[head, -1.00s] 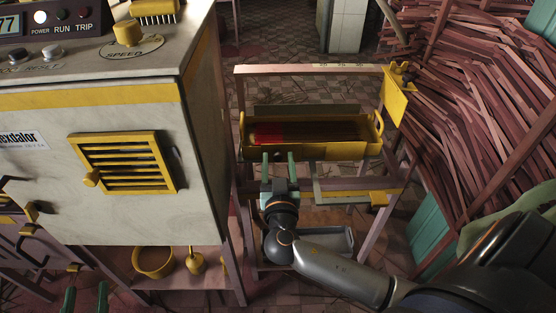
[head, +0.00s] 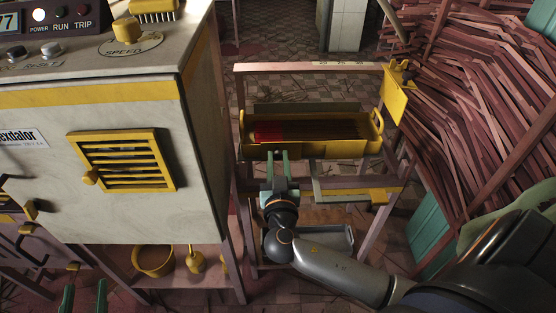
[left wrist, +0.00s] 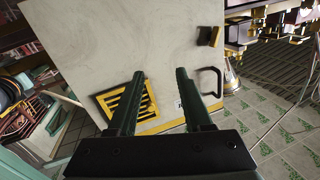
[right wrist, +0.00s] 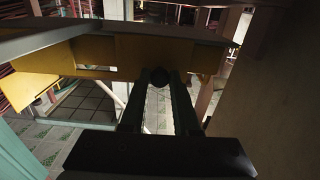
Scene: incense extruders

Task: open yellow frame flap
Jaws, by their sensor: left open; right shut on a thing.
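A yellow tray (head: 330,150) of dark and red sticks sits in a brownish frame (head: 310,69). A yellow flap-like plate (head: 396,97) hangs at the frame's upper right corner; I cannot tell whether it is the task's flap. My right gripper (head: 279,158) is at the tray's lower front, left of its middle. In the right wrist view its fingers (right wrist: 160,76) are shut on a small dark round knob (right wrist: 158,78), by a yellow panel (right wrist: 150,54). My left gripper (head: 69,294) is open and empty at the bottom left; its fingers (left wrist: 160,74) point toward the cabinet in the left wrist view.
A pale machine cabinet (head: 60,190) with a yellow louvred vent (head: 124,161) stands left of the frame. A yellow ring (head: 153,260) lies on the shelf beneath it. A large pile of reddish sticks (head: 490,80) fills the right side.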

